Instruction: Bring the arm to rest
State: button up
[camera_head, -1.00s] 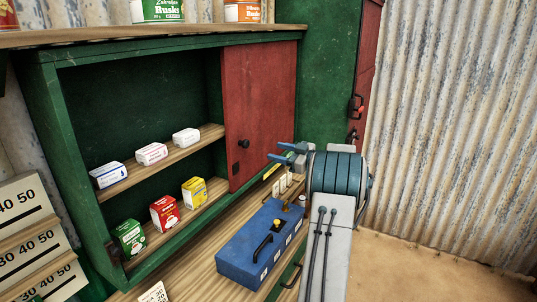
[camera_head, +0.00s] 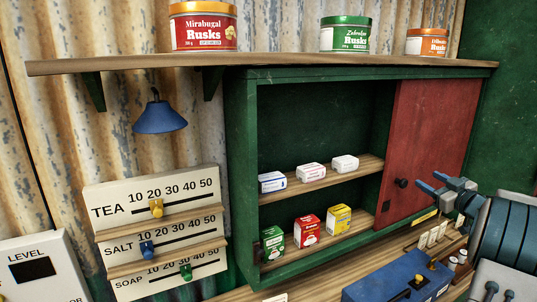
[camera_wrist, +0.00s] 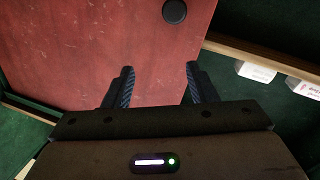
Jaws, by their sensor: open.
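My gripper (camera_head: 432,183) is at the right of the head view, with its blue fingers apart and nothing between them. It is in front of the lower part of the red sliding door (camera_head: 426,140) of the green cabinet (camera_head: 243,180). In the wrist view, the two fingers of my gripper (camera_wrist: 160,84) are spread against the red door (camera_wrist: 100,50), and the black door knob (camera_wrist: 174,11) is beyond them near the top edge. I cannot tell how far the fingers are from the door.
Small boxes, such as the red box (camera_head: 308,229), stand on two cabinet shelves. A blue case (camera_head: 390,285) sits on the counter below my arm. Tins, such as the red tin (camera_head: 203,30), stand on the top shelf. Slider boards (camera_head: 150,183) and a blue lamp (camera_head: 160,118) are at left.

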jog(key=a+r+m+h, duration=0.4)
jog(key=a+r+h, duration=0.2)
jog(key=a, duration=0.1)
jog(key=s+a+f+m+g+h, duration=0.1)
jog(key=s+a+m+g+h, duration=0.25)
jog(key=s+a, duration=0.3)
jog(key=s+a+f+g+y, duration=0.1)
jog(key=s+a+f+g, duration=0.2)
jog(key=s+a+f, duration=0.2)
jog(key=s+a+f+n+g+y, duration=0.1)
jog(key=s+a+f+g, duration=0.3)
jog(key=s+a, duration=0.6)
jog(key=s+a+f+g+y, duration=0.3)
jog(key=s+a+f, duration=0.3)
jog(key=s, duration=0.8)
jog(key=shift+s+a+f+n, duration=0.2)
jog(key=shift+a+n, duration=0.15)
jog(key=shift+a, duration=0.65)
jog(key=shift+g+y, duration=0.25)
